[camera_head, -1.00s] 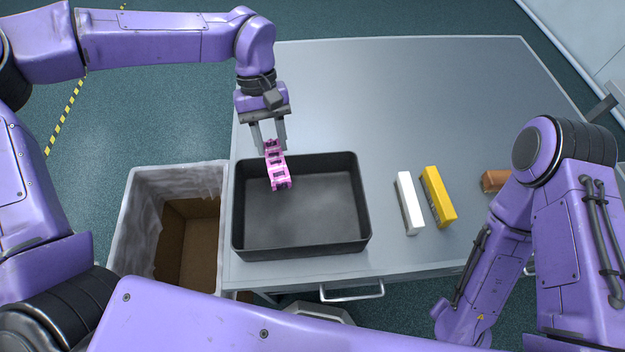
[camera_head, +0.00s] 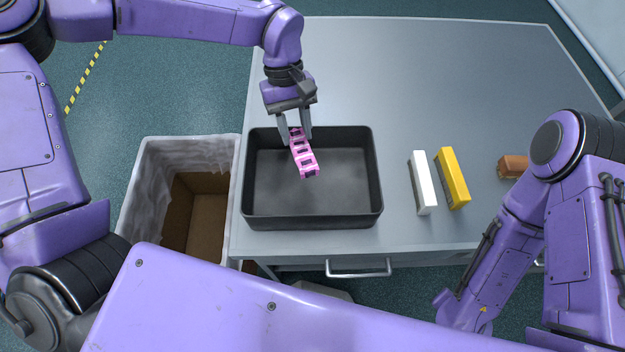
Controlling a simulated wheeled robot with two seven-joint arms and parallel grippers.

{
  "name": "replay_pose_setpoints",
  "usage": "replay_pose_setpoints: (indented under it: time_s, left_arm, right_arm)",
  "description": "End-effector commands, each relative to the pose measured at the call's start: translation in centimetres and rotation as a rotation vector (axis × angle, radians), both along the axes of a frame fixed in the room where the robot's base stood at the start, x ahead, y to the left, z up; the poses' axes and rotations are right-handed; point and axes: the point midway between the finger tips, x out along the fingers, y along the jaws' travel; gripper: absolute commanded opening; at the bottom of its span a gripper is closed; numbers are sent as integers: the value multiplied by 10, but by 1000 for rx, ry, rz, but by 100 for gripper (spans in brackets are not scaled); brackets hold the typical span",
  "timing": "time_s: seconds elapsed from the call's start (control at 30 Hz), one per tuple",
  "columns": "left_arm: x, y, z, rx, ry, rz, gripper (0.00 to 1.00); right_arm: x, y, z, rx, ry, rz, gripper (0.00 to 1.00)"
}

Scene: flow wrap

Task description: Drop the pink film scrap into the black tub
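The pink film scrap (camera_head: 305,160) is a short patterned strip with dark marks. My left gripper (camera_head: 295,136) is shut on its upper end, and the strip hangs down from the fingers. The black tub (camera_head: 312,222) is an open rectangular tray on the grey table. The gripper and scrap are over the tub's back left part, with the scrap inside its outline. I cannot tell whether the scrap touches the tub floor. The rest of the tub looks empty. My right gripper is not in view; only parts of that arm show at the right.
A white box (camera_head: 422,185) and a yellow box (camera_head: 452,178) lie right of the tub on the grey table (camera_head: 430,80). A brown block (camera_head: 512,166) sits beside my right arm. An open lined bin (camera_head: 150,190) stands left of the table. The table's back is clear.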

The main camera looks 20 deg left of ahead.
Motion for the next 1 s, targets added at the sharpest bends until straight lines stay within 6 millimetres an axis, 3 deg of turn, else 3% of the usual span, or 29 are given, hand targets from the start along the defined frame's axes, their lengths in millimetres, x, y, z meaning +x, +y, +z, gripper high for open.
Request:
replay_pose_setpoints:
  time_s: [0.03, 0.1, 0.43, 0.8, 1.0]
  left_arm:
    - [0, 0, 0, 0, 0, 0, 53]
    - [0, 0, 0, 0, 0, 1, 67]
    - [3, 1, 6, -1, -3, 1, 67]
    - [28, 19, 80, -1, -4, 3, 67]
    - [33, 23, 97, 0, -1, 1, 67]
  right_arm:
    - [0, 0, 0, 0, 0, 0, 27]
    - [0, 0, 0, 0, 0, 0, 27]
    - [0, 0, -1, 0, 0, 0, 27]
    - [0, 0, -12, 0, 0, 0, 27]
    - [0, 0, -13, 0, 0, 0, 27]
